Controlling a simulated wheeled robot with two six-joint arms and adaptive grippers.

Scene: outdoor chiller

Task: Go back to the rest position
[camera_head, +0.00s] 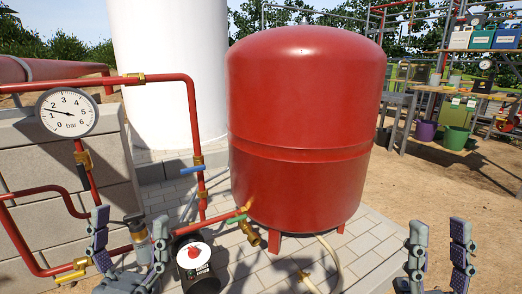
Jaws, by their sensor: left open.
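My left gripper (130,218) is at the lower left, its two fingers spread upright. A small fitting with a dark top (136,224) shows between the fingers; it looks to be behind them, and I cannot tell whether they touch. My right gripper (439,228) is at the lower right, its fingers apart with only sandy ground showing between them. It looks empty.
A large red tank (305,130) stands on paving in the middle. Red pipes (190,130) and a pressure gauge (67,112) are at the left. A black container (197,262) is right of my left gripper. A hose (331,258) lies before the tank. Shelving (398,97) stands far right.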

